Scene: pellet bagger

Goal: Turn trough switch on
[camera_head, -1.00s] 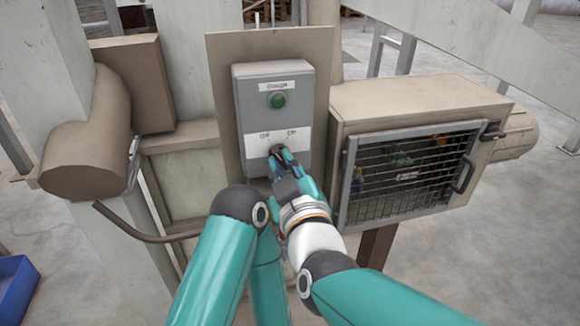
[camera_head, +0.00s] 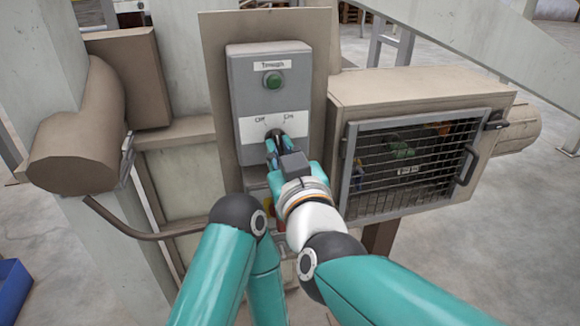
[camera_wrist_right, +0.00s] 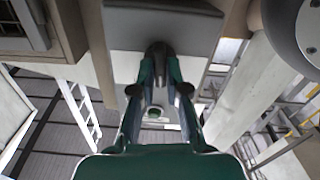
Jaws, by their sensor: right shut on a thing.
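The grey trough switch box (camera_head: 240,85) is mounted on a beige panel. It carries a "Trough" label, a green button or lamp (camera_head: 274,80), and a white plate marked Off and On. The dark rotary switch knob (camera_head: 274,134) sits on the plate, below and between the two words. My right gripper (camera_head: 273,147) is shut on the knob. In the right wrist view the fingers (camera_wrist_right: 159,85) close around the dark knob (camera_wrist_right: 159,50). The knob's exact angle is mostly hidden by the fingers. My left gripper is not in view; only teal arm links show.
A beige box with a mesh door (camera_head: 410,165) stands just right of the switch box. A brown bent bar (camera_head: 130,228) sticks out at the left. A blue bin (camera_head: 12,288) is on the floor at far left. A red and yellow part (camera_head: 270,210) shows partly below the switch box.

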